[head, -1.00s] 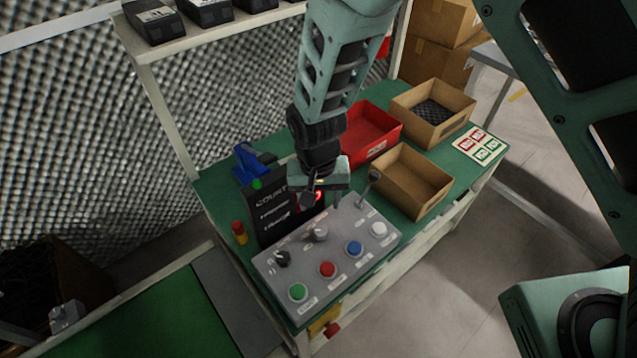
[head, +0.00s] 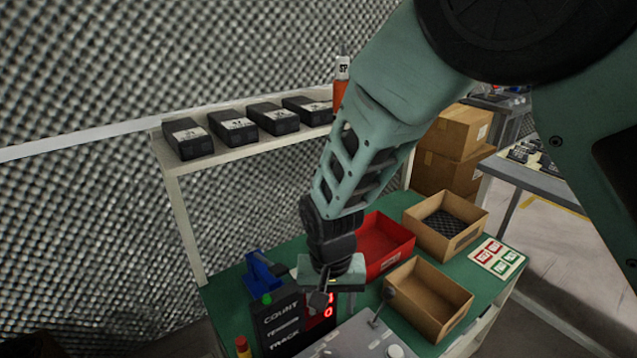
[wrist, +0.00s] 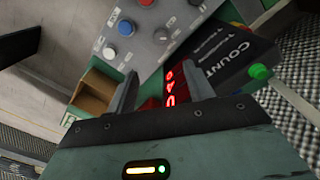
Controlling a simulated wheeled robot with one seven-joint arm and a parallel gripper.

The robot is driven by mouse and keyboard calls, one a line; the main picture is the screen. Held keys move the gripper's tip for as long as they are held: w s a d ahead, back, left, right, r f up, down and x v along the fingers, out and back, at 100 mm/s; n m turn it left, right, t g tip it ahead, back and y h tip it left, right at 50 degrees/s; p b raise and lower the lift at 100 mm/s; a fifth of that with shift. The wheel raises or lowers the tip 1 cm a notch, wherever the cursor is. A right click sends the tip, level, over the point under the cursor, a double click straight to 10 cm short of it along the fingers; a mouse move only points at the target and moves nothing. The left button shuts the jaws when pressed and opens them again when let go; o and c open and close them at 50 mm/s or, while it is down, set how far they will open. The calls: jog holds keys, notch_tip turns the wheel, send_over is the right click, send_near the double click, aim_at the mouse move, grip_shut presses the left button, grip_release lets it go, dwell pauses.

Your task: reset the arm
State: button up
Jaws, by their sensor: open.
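My gripper (head: 322,300) hangs from my arm in front of the black counter display and above the back of the grey control panel in the head view. In the wrist view my gripper (wrist: 166,92) shows two fingers spread apart with nothing between them. Beyond the fingers are the counter display (wrist: 225,58), with red lit digits, and the control panel (wrist: 150,35), with its buttons and knobs. In the head view my arm and gripper cover part of the counter display (head: 285,322).
On the green bench stand a red bin (head: 385,245), a cardboard tray (head: 428,298) and another cardboard box (head: 446,222) with dark contents. A lever (head: 380,305) stands close to my gripper's right. A shelf (head: 240,150) with several black boxes is behind. A blue item (head: 263,270) is left.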

jog(key=s+d+r+n, duration=0.4)
jog(key=s+r, duration=0.3)
jog(key=s, duration=0.2)
jog(key=s+d+r+n+y, duration=0.1)
jog(key=s+d+r+n, duration=0.3)
jog(key=s+d+r, duration=0.2)
notch_tip(320, 180, up, 2)
jog(key=s, duration=0.3)
jog(key=shift+d+r, duration=0.25)
jog(key=shift+d, duration=0.15)
